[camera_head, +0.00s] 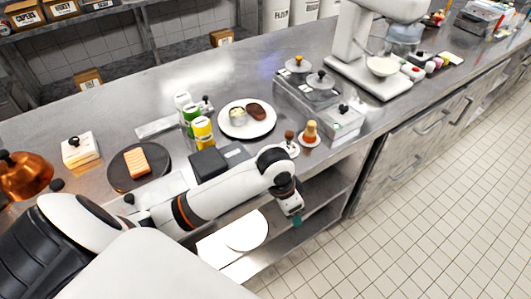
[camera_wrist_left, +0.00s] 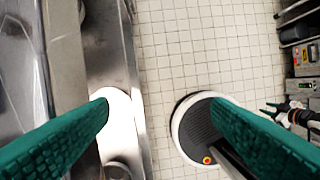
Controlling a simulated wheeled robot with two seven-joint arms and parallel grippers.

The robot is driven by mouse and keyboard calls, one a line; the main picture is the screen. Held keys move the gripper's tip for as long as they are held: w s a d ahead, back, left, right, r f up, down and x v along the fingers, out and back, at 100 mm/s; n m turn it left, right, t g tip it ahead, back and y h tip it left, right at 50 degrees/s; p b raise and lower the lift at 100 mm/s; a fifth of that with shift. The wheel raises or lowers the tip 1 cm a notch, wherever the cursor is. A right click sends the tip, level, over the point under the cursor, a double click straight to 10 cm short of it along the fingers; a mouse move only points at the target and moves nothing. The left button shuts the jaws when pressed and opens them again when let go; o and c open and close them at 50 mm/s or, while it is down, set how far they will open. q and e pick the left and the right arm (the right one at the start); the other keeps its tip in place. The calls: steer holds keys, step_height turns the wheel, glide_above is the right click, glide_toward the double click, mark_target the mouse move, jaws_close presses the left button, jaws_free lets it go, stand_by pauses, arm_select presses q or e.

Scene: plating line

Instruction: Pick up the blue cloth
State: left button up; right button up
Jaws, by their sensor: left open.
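I see no blue cloth in either view. My left gripper (camera_head: 293,217) hangs in front of the counter, past its front edge, above the lower shelf. In the left wrist view its two teal fingers (camera_wrist_left: 160,125) are wide apart with nothing between them. What looks like my right gripper (camera_wrist_left: 290,115) shows small at the right of the left wrist view. Its jaws are too small to read. The head view does not show it.
The steel counter (camera_head: 330,145) holds a plate with food (camera_head: 233,125), a dark round board with an orange block (camera_head: 137,162), bottles (camera_head: 202,131) and a mixer (camera_head: 345,45). A white round item (camera_head: 246,232) lies on the lower shelf. The tiled floor (camera_head: 420,220) is clear.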

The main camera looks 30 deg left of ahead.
arm_select(q)
steer(key=shift+g+y, duration=0.5)
steer(key=shift+y, duration=0.1)
steer(key=w+a+r, duration=0.2)
steer(key=w+r, duration=0.1)
steer(key=w+a+r, duration=0.2)
steer(key=a+r, duration=0.1)
steer(key=shift+w+a+r, duration=0.3)
steer(key=shift+w+a, duration=0.05)
steer(key=shift+w, duration=0.05)
steer(key=w+a+r+n, duration=0.1)
steer(key=w+a+r, duration=0.3)
steer(key=a+r, duration=0.4)
steer(key=shift+n+g, duration=0.3)
steer(key=shift+g, duration=0.1)
step_height(320, 180, down, 6)
steer(key=shift+f+p, duration=0.1)
steer(key=shift+p, duration=0.6)
steer(key=shift+f+p, duration=0.3)
steer(key=shift+f, duration=0.35)
step_height(320, 180, down, 4)
steer(key=shift+w+a+f+p, duration=0.15)
steer(key=shift+p, duration=0.4)
steer(key=shift+c, duration=0.2)
